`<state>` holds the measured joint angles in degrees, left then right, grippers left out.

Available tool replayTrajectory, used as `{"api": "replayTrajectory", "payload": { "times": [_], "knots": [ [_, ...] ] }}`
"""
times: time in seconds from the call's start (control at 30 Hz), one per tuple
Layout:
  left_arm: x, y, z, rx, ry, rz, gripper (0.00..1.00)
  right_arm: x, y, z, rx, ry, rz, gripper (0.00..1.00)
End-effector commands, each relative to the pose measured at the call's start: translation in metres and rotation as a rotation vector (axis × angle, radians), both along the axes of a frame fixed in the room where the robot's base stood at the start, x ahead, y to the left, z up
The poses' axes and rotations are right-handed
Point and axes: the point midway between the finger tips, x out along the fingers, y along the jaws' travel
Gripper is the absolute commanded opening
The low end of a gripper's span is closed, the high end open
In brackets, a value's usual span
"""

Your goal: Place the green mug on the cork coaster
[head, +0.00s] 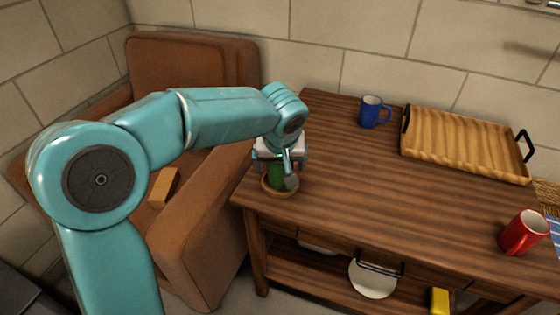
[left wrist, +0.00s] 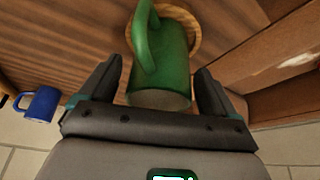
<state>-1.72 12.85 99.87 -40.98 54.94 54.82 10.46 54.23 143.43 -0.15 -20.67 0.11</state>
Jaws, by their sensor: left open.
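The green mug (head: 275,177) is at the left end of the wooden table, on the round cork coaster (head: 281,193). My left gripper (head: 284,176) is over the mug and hides much of it. In the left wrist view the green mug (left wrist: 172,62) lies between the two spread fingers of my left gripper (left wrist: 159,68), which is open. The mug's handle faces up and left there. Part of the coaster (left wrist: 186,15) shows beyond the mug. Whether the fingers touch the mug is not clear. My right gripper is in neither view.
A blue mug (head: 373,111) stands at the back of the table (head: 375,190), beside a wooden tray (head: 465,146) with black handles. A red mug (head: 524,233) is at the right. A brown armchair (head: 200,215) stands left of the table. The table's middle is clear.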

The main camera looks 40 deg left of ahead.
Motion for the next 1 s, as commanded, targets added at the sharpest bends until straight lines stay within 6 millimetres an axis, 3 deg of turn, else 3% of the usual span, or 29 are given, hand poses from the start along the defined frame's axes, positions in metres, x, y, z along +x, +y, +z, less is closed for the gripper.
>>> {"api": "replayTrajectory", "payload": {
  "times": [0.3,0.5,1.0],
  "knots": [
    [-0.021,-0.017,0.072,0.0,-0.006,-0.002,0.91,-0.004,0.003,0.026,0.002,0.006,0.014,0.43],
    [-0.032,-0.024,0.1,0.0,-0.004,-0.001,0.91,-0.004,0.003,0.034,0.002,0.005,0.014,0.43],
    [-0.035,-0.026,0.107,0.001,-0.002,0.001,0.91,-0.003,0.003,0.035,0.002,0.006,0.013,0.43]
  ]
}}
